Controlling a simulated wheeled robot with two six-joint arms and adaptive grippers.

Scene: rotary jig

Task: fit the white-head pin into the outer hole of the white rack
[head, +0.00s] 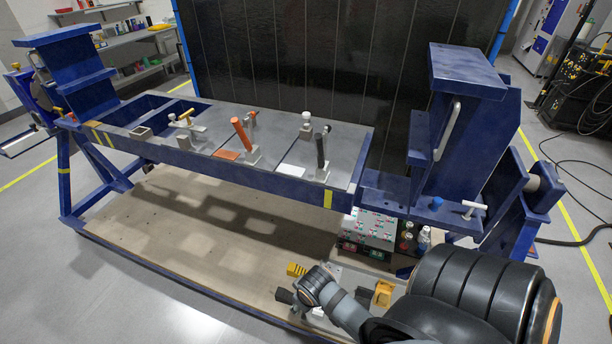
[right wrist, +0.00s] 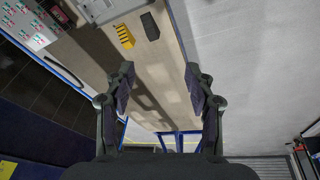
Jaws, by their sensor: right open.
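A white-headed pin (head: 306,118) stands upright at a small grey block towards the back of the jig's table top. A white flat piece (head: 291,170) lies near the table's front edge, beside a black-handled clamp (head: 320,150). I cannot make out a hole in it, nor tell whether it is part of the white rack. My right gripper (right wrist: 160,76) is open and empty in the right wrist view, above the wooden base platform and apart from the pin. My right arm fills the lower right of the head view. My left gripper is not in view.
An orange-handled clamp (head: 240,134) and a white T-handle (head: 474,206) stand on the blue frame. A yellow block (right wrist: 124,36) and a black block (right wrist: 150,26) lie on the platform. A control box (head: 368,232) stands under the frame's right end. The platform's middle (head: 190,215) is clear.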

